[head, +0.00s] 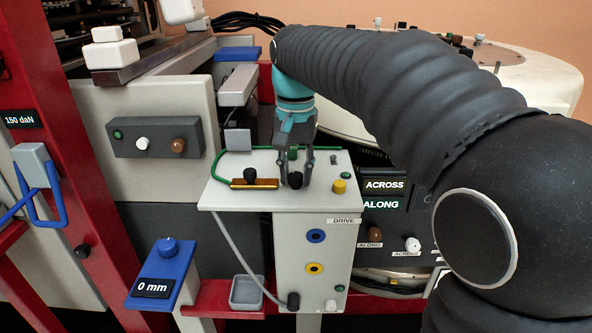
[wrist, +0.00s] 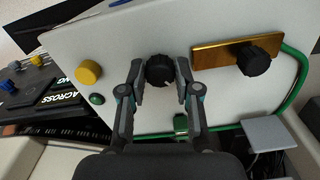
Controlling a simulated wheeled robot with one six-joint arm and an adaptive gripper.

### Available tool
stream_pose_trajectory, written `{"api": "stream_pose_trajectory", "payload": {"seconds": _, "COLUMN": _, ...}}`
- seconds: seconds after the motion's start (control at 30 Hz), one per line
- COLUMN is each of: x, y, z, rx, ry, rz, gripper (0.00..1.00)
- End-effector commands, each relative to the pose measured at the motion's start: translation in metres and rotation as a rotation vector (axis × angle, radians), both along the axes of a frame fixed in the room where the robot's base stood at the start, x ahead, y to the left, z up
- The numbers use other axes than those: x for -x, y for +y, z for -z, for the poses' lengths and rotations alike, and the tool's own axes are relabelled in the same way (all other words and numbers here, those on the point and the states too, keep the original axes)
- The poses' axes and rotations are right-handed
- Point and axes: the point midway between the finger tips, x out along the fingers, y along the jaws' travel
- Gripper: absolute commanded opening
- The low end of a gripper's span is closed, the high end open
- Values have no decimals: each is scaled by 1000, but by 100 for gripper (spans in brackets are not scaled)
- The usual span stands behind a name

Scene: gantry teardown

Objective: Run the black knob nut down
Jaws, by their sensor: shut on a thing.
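A black ribbed knob (wrist: 160,70) stands on the pale top of the DRIVE box, between my gripper's fingers. My gripper (head: 296,174) points down onto it in the head view and is shut on its sides; the wrist view shows a fingertip on each side. A second, similar black knob (wrist: 253,59) sits on a brass plate (wrist: 208,56) on the same top. In the head view the brass plate (head: 265,184) lies left of my gripper, with its black knob (head: 251,174). The threads under both knobs are hidden.
A yellow button (head: 339,186) and a green one (head: 346,175) sit right of my gripper on the box top (head: 318,198). A green cable (head: 217,165) runs along its left and back edges. A grey tray (head: 246,291) and a blue 0 mm display (head: 160,277) stand lower left.

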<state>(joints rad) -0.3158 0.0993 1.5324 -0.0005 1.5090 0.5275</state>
Motion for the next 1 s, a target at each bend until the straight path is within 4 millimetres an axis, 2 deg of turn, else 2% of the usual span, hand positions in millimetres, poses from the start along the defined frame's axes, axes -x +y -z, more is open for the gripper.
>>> {"api": "stream_pose_trajectory", "payload": {"seconds": 0.5, "x": 1, "y": 2, "z": 2, "rx": 0, "ry": 6, "rz": 440, "gripper": 0}}
{"api": "stream_pose_trajectory", "payload": {"seconds": 0.7, "x": 1, "y": 2, "z": 2, "rx": 0, "ry": 6, "rz": 546, "gripper": 0}}
{"api": "stream_pose_trajectory", "payload": {"seconds": 1.0, "x": 1, "y": 2, "z": 2, "rx": 1, "ry": 6, "rz": 616, "gripper": 0}}
